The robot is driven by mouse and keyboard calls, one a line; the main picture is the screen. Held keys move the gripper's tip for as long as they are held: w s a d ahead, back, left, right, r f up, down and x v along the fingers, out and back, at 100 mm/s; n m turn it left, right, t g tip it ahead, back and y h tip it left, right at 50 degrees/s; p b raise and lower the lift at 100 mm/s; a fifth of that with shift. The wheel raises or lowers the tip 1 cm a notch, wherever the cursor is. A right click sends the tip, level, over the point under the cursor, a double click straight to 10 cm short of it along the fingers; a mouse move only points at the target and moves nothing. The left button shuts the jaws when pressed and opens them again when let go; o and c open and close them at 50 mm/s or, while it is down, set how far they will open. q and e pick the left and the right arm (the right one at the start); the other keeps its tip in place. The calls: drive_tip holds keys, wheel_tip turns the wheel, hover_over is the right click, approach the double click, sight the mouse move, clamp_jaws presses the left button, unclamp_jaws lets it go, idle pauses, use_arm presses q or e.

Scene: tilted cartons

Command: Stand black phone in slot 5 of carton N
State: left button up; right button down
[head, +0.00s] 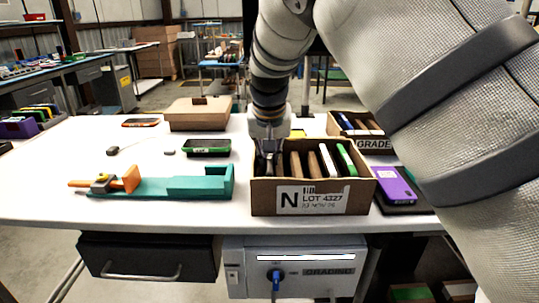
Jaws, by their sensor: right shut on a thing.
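Carton N (262,197) is an open brown box on the white table, with a white label reading N, LOT 4327 on its front. Several phones stand in a row in it, among them dark and brown ones and a green-and-white one (347,160) at the right. My right gripper (268,164) reaches down into the left end of the carton, shut on a dark phone, apparently the black phone. Most of that phone is hidden by the fingers and the carton wall, and its slot number cannot be read. My left gripper is out of view.
A teal fixture (190,187) with an orange clamp lies left of the carton. A green-edged phone (207,147) and a closed carton (199,113) lie behind it. A purple phone (392,186) lies right of carton N. A second carton (374,143) stands behind right.

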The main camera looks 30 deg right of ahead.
drive_tip(key=c, duration=1.5)
unclamp_jaws()
drive_tip(key=shift+c, duration=0.2)
drive_tip(key=v, duration=1.2)
drive_tip(key=shift+r, duration=0.1)
wheel_tip(320, 180, up, 7)
